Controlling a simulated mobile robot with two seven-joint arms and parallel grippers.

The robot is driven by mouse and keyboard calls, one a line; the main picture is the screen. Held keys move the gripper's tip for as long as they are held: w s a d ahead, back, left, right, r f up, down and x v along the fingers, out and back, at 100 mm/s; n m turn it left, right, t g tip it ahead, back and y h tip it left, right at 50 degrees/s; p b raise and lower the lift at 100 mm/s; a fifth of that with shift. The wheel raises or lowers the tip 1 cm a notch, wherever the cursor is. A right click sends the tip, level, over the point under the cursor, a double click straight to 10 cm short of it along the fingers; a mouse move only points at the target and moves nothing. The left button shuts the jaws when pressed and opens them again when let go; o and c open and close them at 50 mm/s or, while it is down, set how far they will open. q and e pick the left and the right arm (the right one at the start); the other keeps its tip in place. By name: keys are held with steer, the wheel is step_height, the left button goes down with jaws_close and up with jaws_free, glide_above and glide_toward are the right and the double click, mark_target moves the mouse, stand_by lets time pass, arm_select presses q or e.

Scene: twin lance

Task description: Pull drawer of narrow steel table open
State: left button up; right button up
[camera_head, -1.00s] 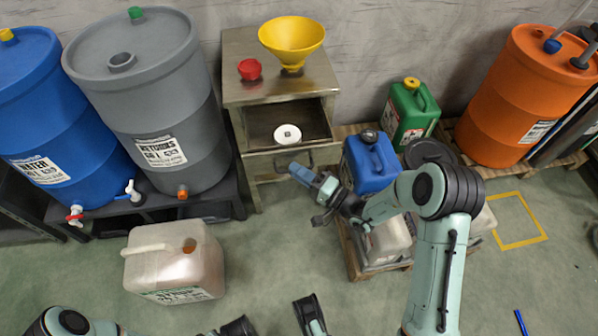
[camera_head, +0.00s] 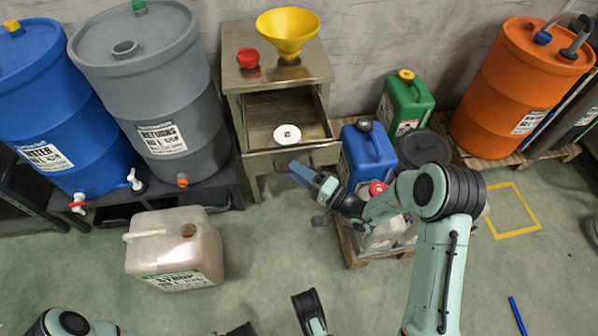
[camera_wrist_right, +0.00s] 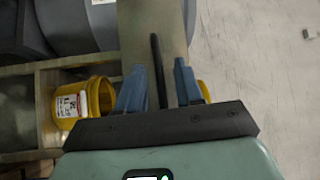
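The narrow steel table (camera_head: 240,79) stands against the back wall, and its drawer (camera_head: 262,110) is pulled well out. A white disc (camera_head: 287,134) lies in the drawer. My right gripper (camera_head: 296,169) is at the drawer front. The gripper hides part of the handle in the head view. My left arm shows at the bottom edge; its gripper's fingers cannot be made out.
A yellow funnel (camera_head: 287,34) and a red cap (camera_head: 247,58) stand on the table top. A grey drum (camera_head: 140,90) is to its left; a blue jerrycan (camera_head: 367,157) is close on its right. A pale jerrycan (camera_head: 172,250) stands on the floor. Floor before the drawer is clear.

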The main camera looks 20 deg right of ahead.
arm_select(q)
steer(key=shift+t, duration=0.5)
steer(key=w+r, duration=0.1)
steer(key=w+r+p, duration=0.1)
steer(key=w, duration=0.1)
steer(key=shift+d+r, duration=0.2)
steer(key=shift+r, duration=0.2)
arm_select(e)
steer(key=v, duration=1.3)
steer(key=shift+s, duration=0.2)
steer(key=shift+d, duration=0.1)
